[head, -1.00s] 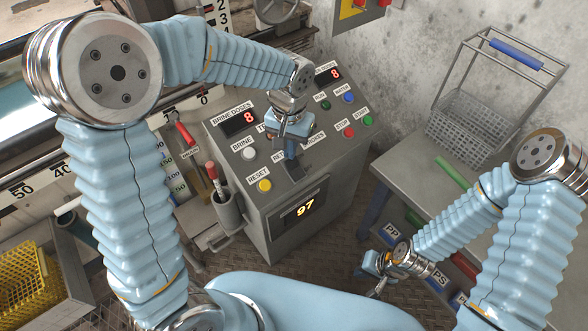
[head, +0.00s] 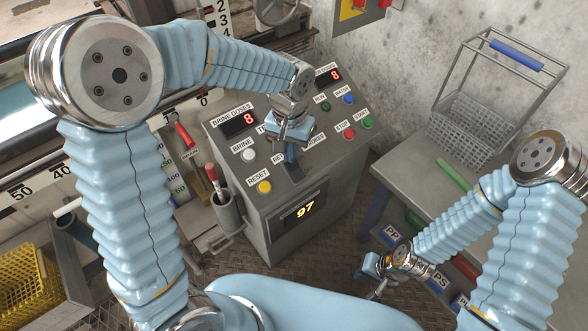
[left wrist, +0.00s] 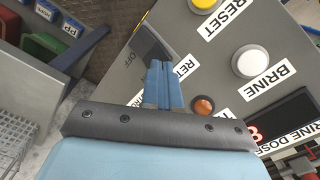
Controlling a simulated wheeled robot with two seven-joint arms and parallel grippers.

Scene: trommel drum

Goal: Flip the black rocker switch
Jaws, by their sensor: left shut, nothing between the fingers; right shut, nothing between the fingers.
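The black rocker switch (head: 294,172) sits on the sloped top of the grey control console, near its front edge. It also shows in the left wrist view (left wrist: 150,42), with the word OFF beside it. My left gripper (head: 290,156) is shut and empty, its fingertips over the switch. In the left wrist view the closed blue fingers (left wrist: 160,68) overlap the near end of the rocker; I cannot tell whether they touch it. My right gripper (head: 374,290) is shut and empty, low at the right, away from the console.
White (head: 249,155) and yellow (head: 264,187) buttons lie left of the switch. Red (head: 349,132) and green (head: 368,122) buttons lie right. An orange button (left wrist: 204,105) is close to the left fingers. A holder with a red-handled tool (head: 227,212) hangs on the console's left side.

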